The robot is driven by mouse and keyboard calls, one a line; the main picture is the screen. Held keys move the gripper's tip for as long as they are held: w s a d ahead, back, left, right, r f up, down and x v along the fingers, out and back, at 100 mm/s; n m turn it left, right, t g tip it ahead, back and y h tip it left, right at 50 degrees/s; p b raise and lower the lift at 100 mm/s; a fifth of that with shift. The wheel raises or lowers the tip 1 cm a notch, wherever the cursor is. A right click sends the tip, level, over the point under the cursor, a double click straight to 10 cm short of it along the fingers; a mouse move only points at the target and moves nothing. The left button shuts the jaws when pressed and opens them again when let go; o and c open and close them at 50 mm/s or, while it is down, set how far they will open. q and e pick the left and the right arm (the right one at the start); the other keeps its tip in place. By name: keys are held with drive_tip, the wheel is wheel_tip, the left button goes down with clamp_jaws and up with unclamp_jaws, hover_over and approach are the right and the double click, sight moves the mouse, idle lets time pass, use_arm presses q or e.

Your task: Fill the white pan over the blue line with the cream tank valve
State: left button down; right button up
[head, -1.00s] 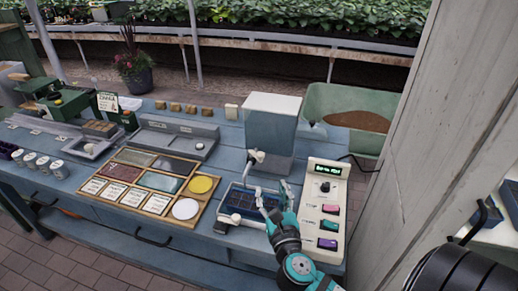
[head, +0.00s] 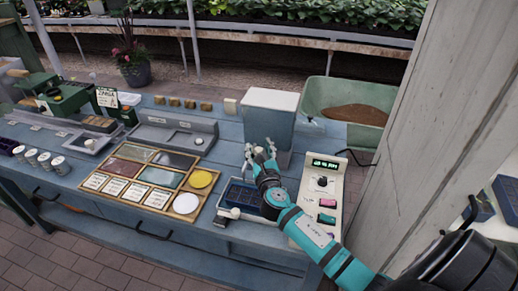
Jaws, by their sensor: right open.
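The tank (head: 270,118) is a grey-blue box with a cream lid at the back of the blue bench. Its cream valve is at the tank's lower front, mostly hidden behind my right gripper (head: 261,150). My right gripper is open, with its fingers at the valve; I cannot tell whether they touch it. Below the gripper sits a shallow pale-rimmed tray (head: 224,204) with dark blue cells, likely the pan, partly covered by my right arm. A blue line and any water level cannot be made out. My left gripper is not in view.
A control panel (head: 310,192) with a lit display and coloured buttons stands right of the tray. A wooden frame of discs and cards (head: 155,181) lies to the left. A green tub of soil (head: 318,97) is behind right. A wooden post rises at right.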

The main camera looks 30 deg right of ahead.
clamp_jaws()
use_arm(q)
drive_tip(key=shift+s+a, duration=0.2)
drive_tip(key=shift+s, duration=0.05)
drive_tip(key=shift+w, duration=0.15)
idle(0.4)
